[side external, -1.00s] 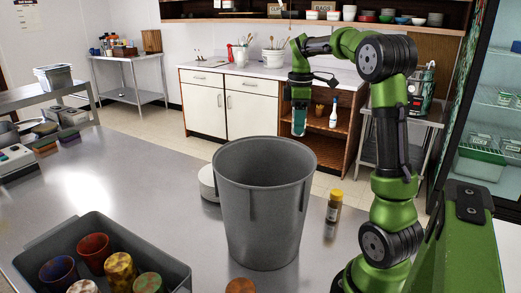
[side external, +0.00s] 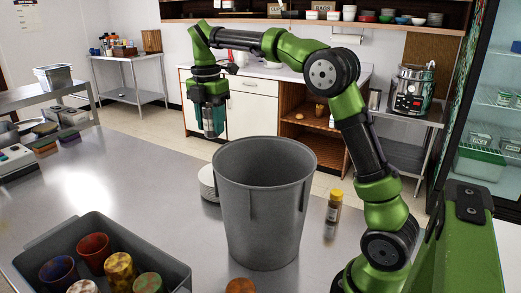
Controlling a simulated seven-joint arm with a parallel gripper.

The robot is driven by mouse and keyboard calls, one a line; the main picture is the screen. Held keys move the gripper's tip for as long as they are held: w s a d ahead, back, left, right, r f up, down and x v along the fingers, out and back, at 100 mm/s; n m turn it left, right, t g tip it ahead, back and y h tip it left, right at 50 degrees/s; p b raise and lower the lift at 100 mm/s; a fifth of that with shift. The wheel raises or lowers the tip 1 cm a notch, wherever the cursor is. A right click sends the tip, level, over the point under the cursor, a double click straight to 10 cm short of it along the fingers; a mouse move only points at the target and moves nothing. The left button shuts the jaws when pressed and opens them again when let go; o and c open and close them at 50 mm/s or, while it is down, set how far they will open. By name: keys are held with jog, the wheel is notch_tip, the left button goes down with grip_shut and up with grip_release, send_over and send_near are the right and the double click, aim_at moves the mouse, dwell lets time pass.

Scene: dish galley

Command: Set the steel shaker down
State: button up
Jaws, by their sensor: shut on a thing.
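My gripper (side external: 212,132) is in the air above the far part of the steel table, up and to the left of the large grey bin in the picture. Its teal fingers are shut on a grey, metallic-looking piece, the steel shaker (side external: 208,121). The shaker is small in this view and partly covered by the fingers. It hangs roughly upright, clear of the tabletop (side external: 140,185).
A tall grey bin (side external: 265,205) stands mid-table, partly hiding a white round stack (side external: 207,184) behind it. A yellow-capped bottle (side external: 334,207) stands right of the bin. A grey tub (side external: 178,270) with several cups is at front left. The table's left middle is clear.

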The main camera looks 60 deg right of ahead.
jog(key=w+a+n, duration=0.3)
jog(key=a+n, duration=0.2)
jog(key=a, duration=0.5)
jog(key=f, duration=2.8)
jog(key=shift+s+a, duration=0.2)
jog(key=shift+s, duration=0.05)
jog(key=shift+f, duration=0.25)
jog(key=o, duration=1.1)
jog(key=shift+r, duration=0.15)
notch_tip(320, 180, up, 12)
jog(key=shift+r, duration=0.1)
